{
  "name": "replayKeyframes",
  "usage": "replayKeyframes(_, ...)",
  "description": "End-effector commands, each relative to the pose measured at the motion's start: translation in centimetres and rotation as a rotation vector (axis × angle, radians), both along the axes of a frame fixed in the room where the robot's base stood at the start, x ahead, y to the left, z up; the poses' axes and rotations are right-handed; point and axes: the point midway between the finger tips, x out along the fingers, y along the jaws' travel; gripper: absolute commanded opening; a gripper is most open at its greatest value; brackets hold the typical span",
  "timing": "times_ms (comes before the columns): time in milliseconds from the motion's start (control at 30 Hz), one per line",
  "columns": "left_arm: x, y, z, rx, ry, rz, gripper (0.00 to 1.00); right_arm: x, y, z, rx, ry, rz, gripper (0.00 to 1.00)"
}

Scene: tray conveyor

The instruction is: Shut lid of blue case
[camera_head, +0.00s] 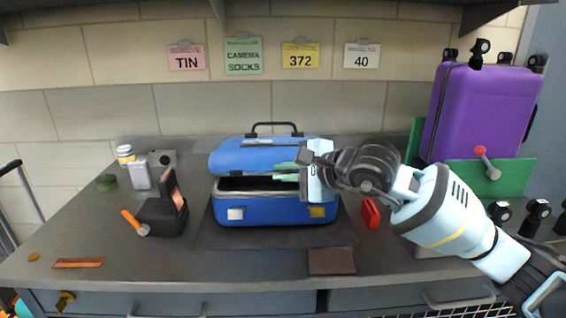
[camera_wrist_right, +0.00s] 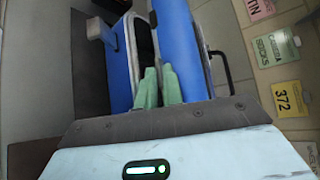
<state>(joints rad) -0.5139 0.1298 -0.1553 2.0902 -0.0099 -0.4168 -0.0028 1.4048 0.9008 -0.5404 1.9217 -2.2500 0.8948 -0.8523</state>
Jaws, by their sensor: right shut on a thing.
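The blue case (camera_head: 262,208) stands on a dark mat in the middle of the bench, with silver and yellow latches on its front. Its blue lid (camera_head: 238,158) is partly open and tilted, with a dark gap between lid and body; the lid also shows in the right wrist view (camera_wrist_right: 183,45). My right gripper (camera_head: 284,172) reaches in from the right at the lid's front edge. Its green fingers (camera_wrist_right: 160,80) are shut on the lid edge, though the exact contact is partly hidden. My left gripper is not in view.
A black holder (camera_head: 160,215) with an orange-handled tool stands left of the case. A red object (camera_head: 371,213) lies to its right, under my arm. A purple suitcase (camera_head: 480,110) and a green panel (camera_head: 510,177) stand at the right. The brown patch (camera_head: 331,261) lies in front.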

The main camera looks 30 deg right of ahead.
Motion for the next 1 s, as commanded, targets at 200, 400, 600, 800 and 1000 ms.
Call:
replayKeyframes(200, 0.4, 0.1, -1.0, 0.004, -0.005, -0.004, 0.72, 0.0, -0.1, -2.7, 0.0, 0.014, -0.007, 0.0)
replayKeyframes(400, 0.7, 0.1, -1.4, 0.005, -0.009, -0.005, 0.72, 0.0, -0.1, -3.3, 0.001, 0.013, -0.007, 0.0)
replayKeyframes(600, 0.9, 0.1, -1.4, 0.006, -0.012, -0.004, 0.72, 0.0, -0.2, -3.3, 0.0, 0.012, -0.007, 0.0)
replayKeyframes(800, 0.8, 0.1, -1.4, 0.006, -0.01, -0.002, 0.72, 0.0, -0.2, -3.2, 0.0, 0.011, -0.008, 0.0)
replayKeyframes(1000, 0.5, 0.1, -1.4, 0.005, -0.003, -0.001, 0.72, 0.0, -0.2, -3.2, 0.0, 0.009, -0.008, 0.3)
